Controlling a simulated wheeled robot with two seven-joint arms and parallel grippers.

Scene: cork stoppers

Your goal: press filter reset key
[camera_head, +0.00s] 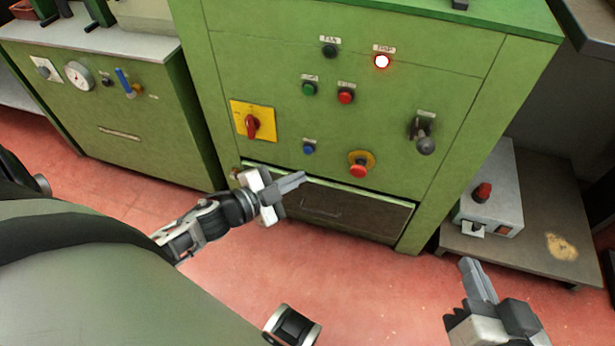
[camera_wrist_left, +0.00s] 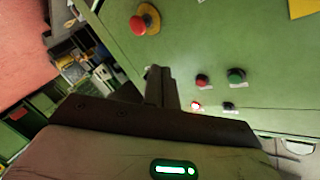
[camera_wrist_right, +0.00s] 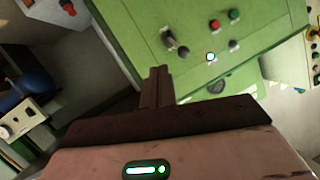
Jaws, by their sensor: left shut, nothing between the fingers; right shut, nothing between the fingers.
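The green cabinet front (camera_head: 280,60) carries several controls with small labels, most too small to read. A blue button (camera_head: 309,149) sits low in the middle; I cannot read whether its label names the filter reset. Above it are a green button (camera_head: 309,88) and a red button (camera_head: 346,97). A lamp labelled TRIP (camera_head: 382,61) glows. My left gripper (camera_head: 302,178) is shut and empty, in front of the cabinet, below the blue button in the picture. My right gripper (camera_head: 468,266) is shut and empty at lower right, apart from the cabinet.
A yellow plate with a red rotary switch (camera_head: 252,126) is left of the blue button. A red mushroom button (camera_head: 359,170) is to its right, a black-knobbed lever (camera_head: 425,144) further right. A grey box with a red knob (camera_head: 490,195) stands on a low bench (camera_head: 560,215).

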